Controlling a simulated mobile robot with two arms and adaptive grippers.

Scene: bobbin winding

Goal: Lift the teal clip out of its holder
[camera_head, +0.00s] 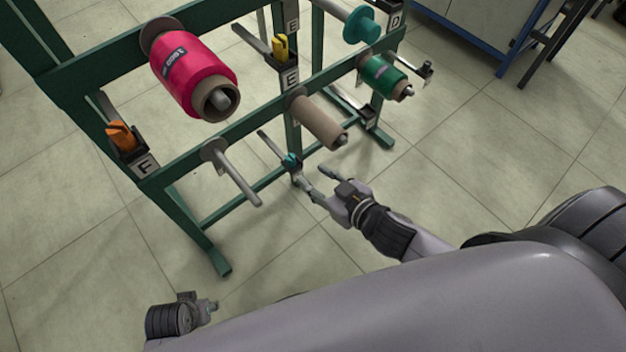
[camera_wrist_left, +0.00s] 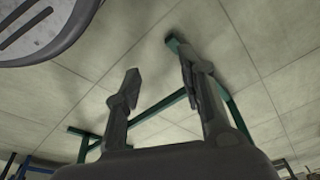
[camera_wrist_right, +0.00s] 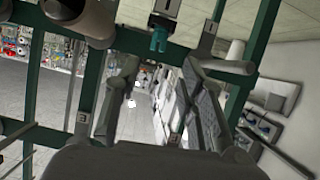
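The teal clip (camera_head: 291,160) sits in its dark holder (camera_head: 296,176) on the lower part of the green rack. In the right wrist view the clip (camera_wrist_right: 159,40) hangs at the holder (camera_wrist_right: 166,10), beyond my fingertips. My right gripper (camera_head: 315,181) is open, with its fingers spread just right of and below the clip; I see no contact. It also shows open and empty in the right wrist view (camera_wrist_right: 158,75). My left gripper (camera_wrist_left: 157,65) is open and empty above the floor, and is only partly seen at the head view's bottom left.
The green rack (camera_head: 66,75) carries a pink spool (camera_head: 185,72), a bare brown tube (camera_head: 318,122), a green spool (camera_head: 383,75) and a teal spool (camera_head: 361,25). An empty peg (camera_head: 236,174) juts out left of the clip. An orange clip (camera_head: 122,135) and a yellow clip (camera_head: 280,47) sit in other holders.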

